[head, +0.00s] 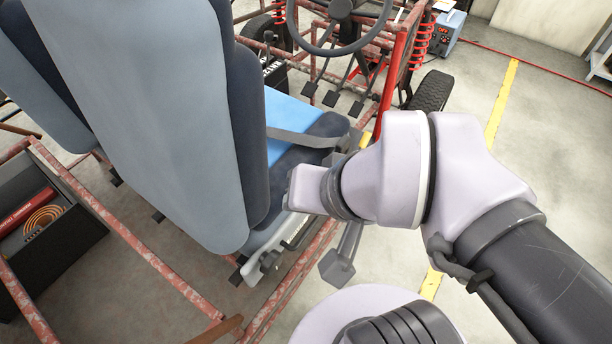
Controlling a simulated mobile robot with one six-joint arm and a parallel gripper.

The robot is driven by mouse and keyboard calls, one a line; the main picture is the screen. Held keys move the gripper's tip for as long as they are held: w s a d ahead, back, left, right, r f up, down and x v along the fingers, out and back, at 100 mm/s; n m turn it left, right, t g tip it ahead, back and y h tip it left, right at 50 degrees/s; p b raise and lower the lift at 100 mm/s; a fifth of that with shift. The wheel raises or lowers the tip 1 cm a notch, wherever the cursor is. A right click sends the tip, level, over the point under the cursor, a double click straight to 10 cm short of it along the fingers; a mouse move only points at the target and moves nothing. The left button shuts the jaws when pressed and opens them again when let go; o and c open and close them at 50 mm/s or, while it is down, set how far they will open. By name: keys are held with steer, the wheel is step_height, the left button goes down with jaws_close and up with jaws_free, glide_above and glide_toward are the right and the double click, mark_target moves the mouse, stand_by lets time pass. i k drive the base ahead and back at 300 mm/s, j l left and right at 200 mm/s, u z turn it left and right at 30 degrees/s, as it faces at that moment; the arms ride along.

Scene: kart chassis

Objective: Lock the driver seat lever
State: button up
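The driver seat has a tall grey-blue backrest (165,100) and a blue and dark cushion (290,120) with a grey belt across it. Along the seat's near lower side runs a light side rail (262,245) with small dark fittings, at its front a thin bar (296,234). Which of these parts is the lever, and its position, I cannot tell. A grey bar with a blocky end (338,268) hangs just right of the rail; I cannot tell what it is. My wrist is beside the cushion's near side and covers part of it. My gripper's fingers are hidden.
Rusty red frame tubes (130,245) surround the seat. A steering wheel (340,22) and pedals are ahead of it. A second seat (35,75) is at left, near a dark box (45,260) with an orange hose. The floor at right (540,150) is open.

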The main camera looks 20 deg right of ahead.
mark_target(365, 139)
steer(key=i+l+z, duration=0.1)
steer(key=z, duration=0.7)
